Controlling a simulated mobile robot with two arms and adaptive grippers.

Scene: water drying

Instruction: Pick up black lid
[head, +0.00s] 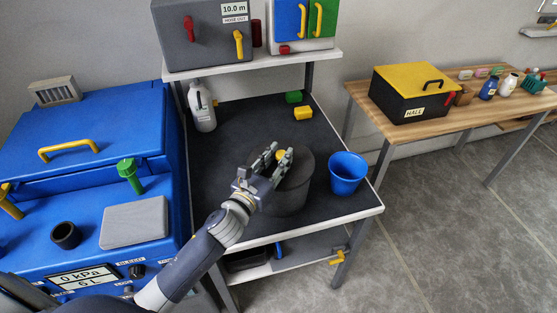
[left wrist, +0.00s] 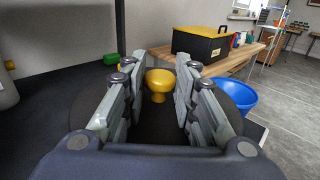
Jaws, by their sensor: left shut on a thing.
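The black lid (head: 301,170) has a yellow knob (left wrist: 158,82) and sits level on a dark round pot (head: 288,204) on the black-topped bench. In the left wrist view the lid (left wrist: 160,125) spreads out beneath the fingers. My left gripper (head: 279,155) comes down over the lid from the front left. Its fingers stand on either side of the yellow knob and are shut on it. The fingers and hand hide part of the lid in the head view. My right gripper is not in view.
A blue bucket (head: 347,174) stands close right of the pot. A white bottle (head: 202,106), a yellow block (head: 303,113) and a green block (head: 293,97) are farther back. A shelf (head: 262,62) overhangs the bench's rear. A blue machine (head: 100,120) stands left.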

